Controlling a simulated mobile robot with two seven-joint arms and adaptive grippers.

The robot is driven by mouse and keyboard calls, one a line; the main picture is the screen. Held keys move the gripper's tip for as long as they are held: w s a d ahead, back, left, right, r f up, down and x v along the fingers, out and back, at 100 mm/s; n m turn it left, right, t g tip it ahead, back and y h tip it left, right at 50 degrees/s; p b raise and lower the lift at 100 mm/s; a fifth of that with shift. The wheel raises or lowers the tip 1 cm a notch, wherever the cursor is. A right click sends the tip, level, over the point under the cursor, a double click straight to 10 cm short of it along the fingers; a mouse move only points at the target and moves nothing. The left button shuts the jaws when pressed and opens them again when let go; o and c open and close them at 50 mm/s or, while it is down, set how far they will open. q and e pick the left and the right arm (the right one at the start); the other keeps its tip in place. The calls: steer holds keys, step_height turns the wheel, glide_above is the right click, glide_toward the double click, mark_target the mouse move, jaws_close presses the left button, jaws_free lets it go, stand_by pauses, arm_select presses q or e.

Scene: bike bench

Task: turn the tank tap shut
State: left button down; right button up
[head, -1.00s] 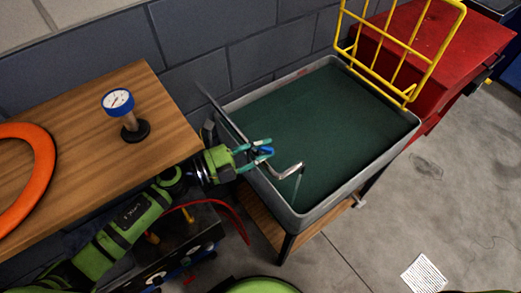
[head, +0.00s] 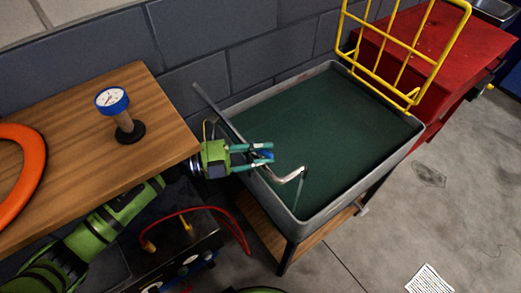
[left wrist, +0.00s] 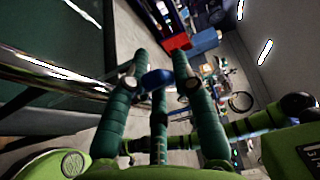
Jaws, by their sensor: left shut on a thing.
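The grey tank (head: 345,68) with a dark green inside stands against the wall. A chrome spout (head: 288,177) bends over its near left rim, with a thin pale streak below its end that may be water. My left gripper (head: 268,154) is at the rim just above the spout, shut on the blue tap handle (head: 264,157). In the left wrist view the blue handle (left wrist: 157,80) shows between the teal fingers, with the chrome pipe (left wrist: 50,75) at left. The fingers partly hide the handle and the tap body. My right gripper is not in view.
A wooden bench (head: 75,130) at left carries a gauge (head: 113,101) and an orange ring (head: 35,165). A red hose (head: 205,209) hangs below it. A yellow rack (head: 408,50) and red cabinet (head: 455,45) stand beyond the tank. The floor at right is mostly clear.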

arm_select(q)
steer(key=c, duration=1)
jaws_free()
steer(key=shift+d, duration=0.1)
